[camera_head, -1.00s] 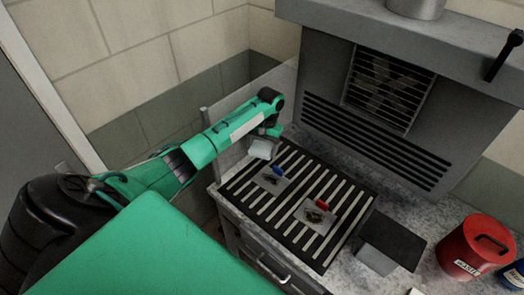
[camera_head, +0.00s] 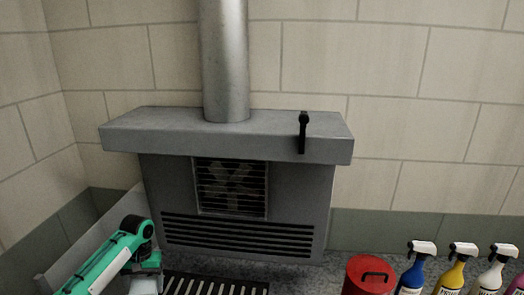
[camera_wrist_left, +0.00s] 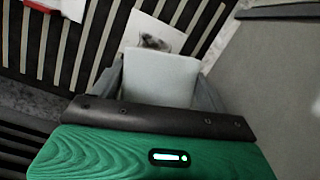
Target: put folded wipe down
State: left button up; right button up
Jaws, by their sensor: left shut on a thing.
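The folded wipe (camera_wrist_left: 160,78) is a white, padded square. In the left wrist view it sits between the two grey fingers of my left gripper (camera_wrist_left: 163,82), which is shut on it. In the head view my left gripper (camera_head: 147,262) is at the lower left, in front of the grey hood, with part of the white wipe (camera_head: 143,286) below it at the picture's edge. In the wrist view the wipe shows in front of a striped slotted grate (camera_wrist_left: 90,45). I cannot tell whether it touches the surface. My right gripper is not in view.
A white square with a dark stain (camera_wrist_left: 153,34) lies on the grate, beyond the wipe. The grey hood (camera_head: 235,215) with its vent stands behind the grate. A red bin (camera_head: 368,276) and several spray bottles (camera_head: 411,268) stand to the right.

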pick_arm(q)
jog(key=shift+m, duration=0.6)
jog(key=s+d+b, duration=0.1)
jog(key=d, duration=0.2)
jog(key=s+d+b, duration=0.1)
jog(key=d, duration=0.2)
jog(key=s+d+r+b, duration=0.1)
jog(key=d+b, duration=0.1)
jog(key=d, duration=0.1)
jog(key=shift+s+d, duration=0.4)
jog(key=shift+m+y, duration=0.3)
jog(key=shift+m, duration=0.3)
jog(key=shift+s+d+f+b, duration=0.2)
jog(key=shift+s+d+b, duration=0.8)
jog(key=shift+s, duration=1.25)
jog(key=shift+s+d+f+b, duration=0.25)
jog(key=shift+s+d+b, duration=0.4)
jog(key=shift+s+d, duration=1.15)
jog(key=shift+s+d+f+b, duration=0.2)
jog(key=shift+s+d+b, duration=0.55)
jog(key=shift+s, duration=1.95)
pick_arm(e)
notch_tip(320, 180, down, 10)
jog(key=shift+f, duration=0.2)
pick_arm(q)
jog(key=shift+a, duration=0.1)
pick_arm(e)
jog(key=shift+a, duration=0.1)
